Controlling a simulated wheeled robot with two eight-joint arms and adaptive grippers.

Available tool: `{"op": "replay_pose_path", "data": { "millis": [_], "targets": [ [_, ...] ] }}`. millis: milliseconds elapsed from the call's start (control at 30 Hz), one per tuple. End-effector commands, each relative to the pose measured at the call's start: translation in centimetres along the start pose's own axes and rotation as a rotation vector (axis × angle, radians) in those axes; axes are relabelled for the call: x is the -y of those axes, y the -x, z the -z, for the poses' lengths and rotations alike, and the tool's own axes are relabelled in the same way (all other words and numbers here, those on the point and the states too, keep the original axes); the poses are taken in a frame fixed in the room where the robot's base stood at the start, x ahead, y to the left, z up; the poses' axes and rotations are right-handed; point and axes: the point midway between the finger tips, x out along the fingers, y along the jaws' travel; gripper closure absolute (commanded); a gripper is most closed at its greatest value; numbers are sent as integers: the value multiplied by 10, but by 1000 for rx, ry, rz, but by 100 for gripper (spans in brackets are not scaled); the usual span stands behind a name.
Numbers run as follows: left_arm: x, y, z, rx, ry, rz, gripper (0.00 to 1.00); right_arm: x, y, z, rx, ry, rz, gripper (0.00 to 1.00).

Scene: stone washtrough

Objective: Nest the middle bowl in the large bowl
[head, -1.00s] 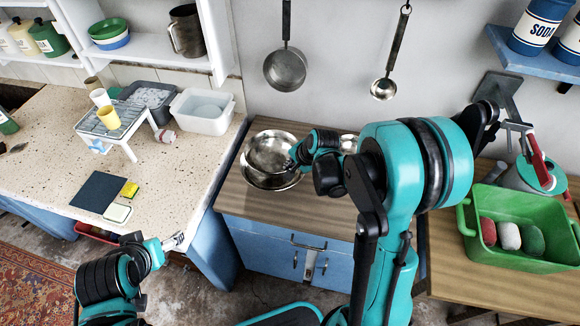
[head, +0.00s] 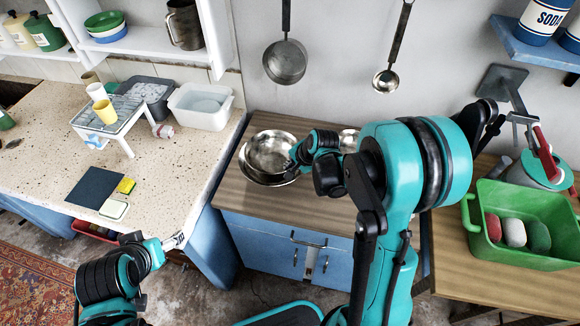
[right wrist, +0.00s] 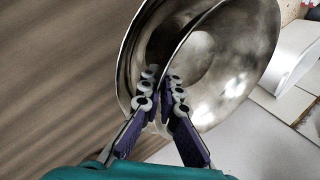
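The middle bowl (head: 268,150), shiny metal, is over the large bowl (head: 262,182) on the wooden counter. The large bowl's rim shows below and around it. In the right wrist view the middle bowl (right wrist: 215,60) lies inside the outline of the large bowl (right wrist: 128,65). I cannot tell whether it rests on the bottom. My right gripper (head: 293,164) is at the middle bowl's right side. In the wrist view its fingers (right wrist: 160,88) are closed on that bowl's rim, one on each side. My left gripper (head: 176,240) is away at the lower left, its opening unclear.
Another metal bowl (head: 348,138) is partly hidden behind my right arm. A ladle (head: 386,80) and a pan (head: 285,62) hang on the wall. A green tub (head: 522,262) stands at the right. The speckled counter (head: 165,185) is on the left.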

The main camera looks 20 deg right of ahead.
Motion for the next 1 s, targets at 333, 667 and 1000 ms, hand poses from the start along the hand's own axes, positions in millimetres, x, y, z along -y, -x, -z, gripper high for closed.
{"op": "replay_pose_path", "data": {
  "millis": [333,667,1000],
  "targets": [
    [0,-6,-4,0,0,0,22,-4,-7,0,0,0,0,100],
    [0,-6,-4,0,0,0,22,-4,-7,0,0,0,0,100],
    [0,-12,-9,0,0,0,22,-8,-14,0,0,0,0,100]
  ]
}}
